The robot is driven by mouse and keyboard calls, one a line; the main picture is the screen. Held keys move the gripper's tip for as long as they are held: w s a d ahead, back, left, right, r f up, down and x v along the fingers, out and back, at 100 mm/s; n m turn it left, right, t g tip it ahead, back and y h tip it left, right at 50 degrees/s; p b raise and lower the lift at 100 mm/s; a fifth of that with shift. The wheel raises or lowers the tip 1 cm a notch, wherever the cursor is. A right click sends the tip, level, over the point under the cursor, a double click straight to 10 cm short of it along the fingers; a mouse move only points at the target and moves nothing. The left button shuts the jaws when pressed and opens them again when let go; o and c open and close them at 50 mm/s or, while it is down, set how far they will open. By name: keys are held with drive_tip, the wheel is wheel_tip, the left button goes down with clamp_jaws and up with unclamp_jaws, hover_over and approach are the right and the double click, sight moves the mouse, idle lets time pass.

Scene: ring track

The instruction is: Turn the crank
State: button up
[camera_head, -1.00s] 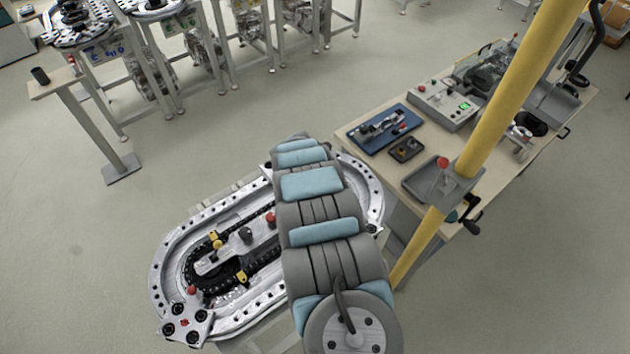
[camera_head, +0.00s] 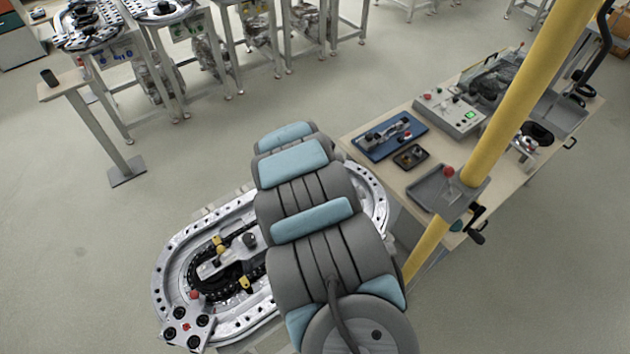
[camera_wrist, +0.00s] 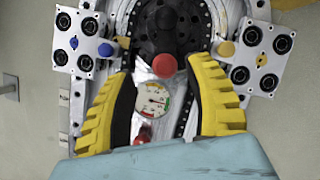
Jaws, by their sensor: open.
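In the wrist view, a red ball knob (camera_wrist: 164,66) lies beside a black round part (camera_wrist: 160,28) of the ring track. It looks like the crank's handle, but I cannot be sure. My gripper (camera_wrist: 160,67) is open, its yellow ribbed fingers to the left and right of the red knob, with gaps on both sides. I cannot tell how far above the knob they are. In the head view my arm hides the gripper and that part of the ring track (camera_head: 160,262).
A round gauge (camera_wrist: 153,100) shows between the fingers. Carriages with a blue ball (camera_wrist: 104,50) and a yellow knob (camera_wrist: 226,48) flank them.

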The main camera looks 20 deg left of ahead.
drive_tip(key=shift+v, duration=0.95)
drive_tip(key=shift+s, duration=0.1)
